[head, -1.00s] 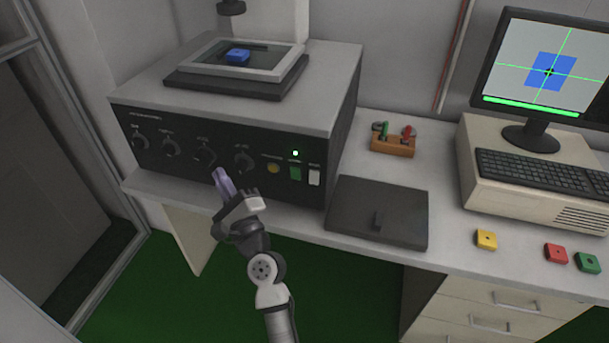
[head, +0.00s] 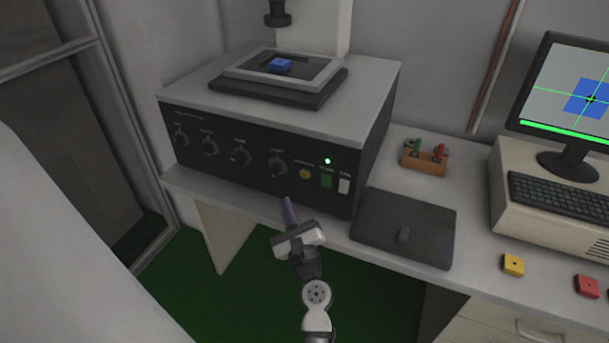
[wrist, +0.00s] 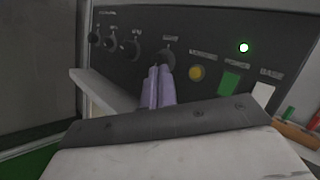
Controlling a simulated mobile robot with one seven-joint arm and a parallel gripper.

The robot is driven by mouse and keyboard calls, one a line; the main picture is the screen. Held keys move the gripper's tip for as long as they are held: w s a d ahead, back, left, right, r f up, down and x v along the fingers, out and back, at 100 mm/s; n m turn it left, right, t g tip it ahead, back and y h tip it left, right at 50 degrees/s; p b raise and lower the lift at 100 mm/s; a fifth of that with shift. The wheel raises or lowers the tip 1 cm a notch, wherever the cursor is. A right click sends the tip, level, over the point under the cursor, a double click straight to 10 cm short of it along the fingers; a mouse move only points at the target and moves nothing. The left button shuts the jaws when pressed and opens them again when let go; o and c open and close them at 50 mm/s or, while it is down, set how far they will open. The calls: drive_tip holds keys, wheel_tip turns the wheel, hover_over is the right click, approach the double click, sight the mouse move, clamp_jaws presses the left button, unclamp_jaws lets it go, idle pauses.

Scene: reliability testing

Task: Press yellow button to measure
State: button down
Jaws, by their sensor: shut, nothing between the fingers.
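The round yellow button (head: 305,174) is on the black front panel of the machine, right of the last knob and left of a green switch. It also shows in the wrist view (wrist: 196,73). My gripper (head: 287,203) is in front of the panel, below and slightly left of the yellow button. Its purple fingers are shut with nothing between them. In the wrist view the fingertips (wrist: 160,73) overlap the lower part of the rightmost knob, with the button just to their right. I see no contact with the button.
A row of knobs (head: 239,155) is left of the button; a green switch (head: 326,180) and white switch (head: 344,186) are right. The desk edge runs below the panel. A dark plate (head: 400,245) and yellow block (head: 513,265) lie on the desk at right.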

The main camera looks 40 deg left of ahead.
drive_tip(key=shift+w+a+b, duration=0.1)
drive_tip(key=shift+w+a, duration=0.2)
drive_tip(key=shift+w, duration=0.95)
drive_tip(key=shift+w+a+b, duration=0.15)
drive_tip(key=shift+w+a, duration=0.15)
drive_tip(key=shift+w, duration=0.95)
drive_tip(key=shift+w+a+b, duration=0.1)
drive_tip(key=shift+w+a, duration=0.2)
drive_tip(key=shift+w, duration=0.95)
drive_tip(key=shift+w+a, duration=0.1)
drive_tip(key=shift+w, duration=0.3)
drive_tip(key=shift+w, duration=0.35)
drive_tip(key=shift+s, duration=0.8)
drive_tip(key=shift+s+d+p, duration=0.1)
drive_tip(key=shift+s+d, duration=0.15)
drive_tip(key=shift+s, duration=0.55)
drive_tip(key=shift+s+d+p, duration=0.1)
drive_tip(key=shift+s+d, duration=0.1)
drive_tip(key=shift+s, duration=0.65)
drive_tip(key=shift+s+d+p, duration=0.1)
drive_tip(key=shift+s+d, duration=0.15)
drive_tip(key=shift+s, duration=0.55)
